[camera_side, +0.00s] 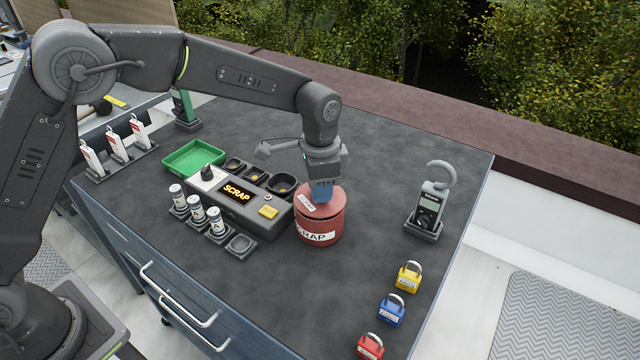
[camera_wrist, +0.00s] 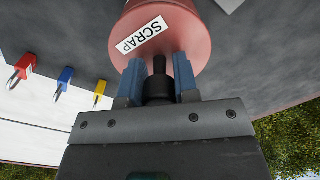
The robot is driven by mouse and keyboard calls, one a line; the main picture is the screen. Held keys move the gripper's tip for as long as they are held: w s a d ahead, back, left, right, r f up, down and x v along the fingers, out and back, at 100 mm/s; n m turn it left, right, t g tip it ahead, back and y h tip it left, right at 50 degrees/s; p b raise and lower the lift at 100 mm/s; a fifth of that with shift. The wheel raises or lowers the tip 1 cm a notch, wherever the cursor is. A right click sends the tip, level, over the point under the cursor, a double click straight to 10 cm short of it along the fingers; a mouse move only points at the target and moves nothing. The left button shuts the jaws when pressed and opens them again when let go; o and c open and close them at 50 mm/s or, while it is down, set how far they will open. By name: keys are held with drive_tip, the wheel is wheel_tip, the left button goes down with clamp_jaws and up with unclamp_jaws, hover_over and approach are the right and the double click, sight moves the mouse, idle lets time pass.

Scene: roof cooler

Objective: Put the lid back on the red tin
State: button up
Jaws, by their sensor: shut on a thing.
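The red tin (camera_side: 318,232) stands on the grey worktop with a white SCRAP label on its side. Its red lid (camera_side: 333,200) is at the tin's top and carries a SCRAP label of its own. In the side view the lid looks slightly tilted; I cannot tell whether it is fully seated. My gripper (camera_side: 321,192) points down over the tin. In the wrist view the blue fingers of my gripper (camera_wrist: 160,82) are shut on the dark knob of the lid (camera_wrist: 185,50). The tin's inside is hidden.
A scrap console (camera_side: 238,205) with small bowls stands just left of the tin. A green tray (camera_side: 193,158) lies behind it. A clamp meter (camera_side: 430,205) stands at right. Yellow (camera_side: 408,277), blue (camera_side: 391,309) and red (camera_side: 370,346) padlocks line the front right.

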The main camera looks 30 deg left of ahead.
drive_tip(key=shift+f, duration=0.6)
drive_tip(key=o, duration=1.1)
wheel_tip(320, 180, up, 14)
drive_tip(key=s+a+r+n+t, duration=0.1)
drive_tip(key=s+a+r+n, duration=0.1)
drive_tip(key=s+a+r, duration=0.35)
drive_tip(key=s+a+f+n+t, duration=0.1)
drive_tip(key=s+a+n, duration=0.1)
drive_tip(key=s, duration=0.5)
drive_tip(key=s+a+f+n+t, duration=0.1)
drive_tip(key=s+a+n+t, duration=0.1)
drive_tip(key=s+a, duration=0.2)
drive_tip(key=s+a+f+n+t, duration=0.1)
drive_tip(key=s+a+n, duration=0.2)
drive_tip(key=s, duration=0.7)
drive_tip(key=shift+s+a+f+t, duration=0.2)
drive_tip(key=shift+s+f+t, duration=0.1)
drive_tip(key=shift+s+f, duration=0.05)
